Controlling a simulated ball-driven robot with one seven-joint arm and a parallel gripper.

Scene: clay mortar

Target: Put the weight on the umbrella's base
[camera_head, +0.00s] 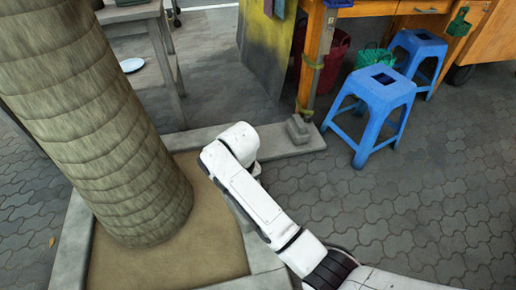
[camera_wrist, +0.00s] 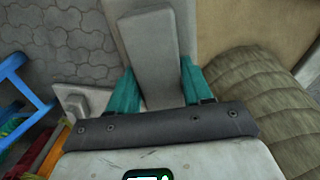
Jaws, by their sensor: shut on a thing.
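My gripper (camera_wrist: 158,76) is shut on a long grey block, which I take to be the weight (camera_wrist: 150,50), between its two teal fingers in the wrist view. The block shows over a grey stone kerb (camera_wrist: 117,14); I cannot tell whether they touch. In the head view my white arm reaches over the planter edge and hides the fingers and the held block. A second grey block (camera_head: 297,129) sits at the right end of the grey slab (camera_head: 283,149); it also shows in the wrist view (camera_wrist: 75,103). I cannot make out for certain which part is the umbrella's base.
A thick ribbed trunk (camera_head: 110,130) rises from the sandy planter (camera_head: 165,258) on the left. Blue stools (camera_head: 372,100) stand at the right beside an orange wooden stall (camera_head: 316,55). A grey table (camera_head: 130,14) is at the back left. Paving at the lower right is clear.

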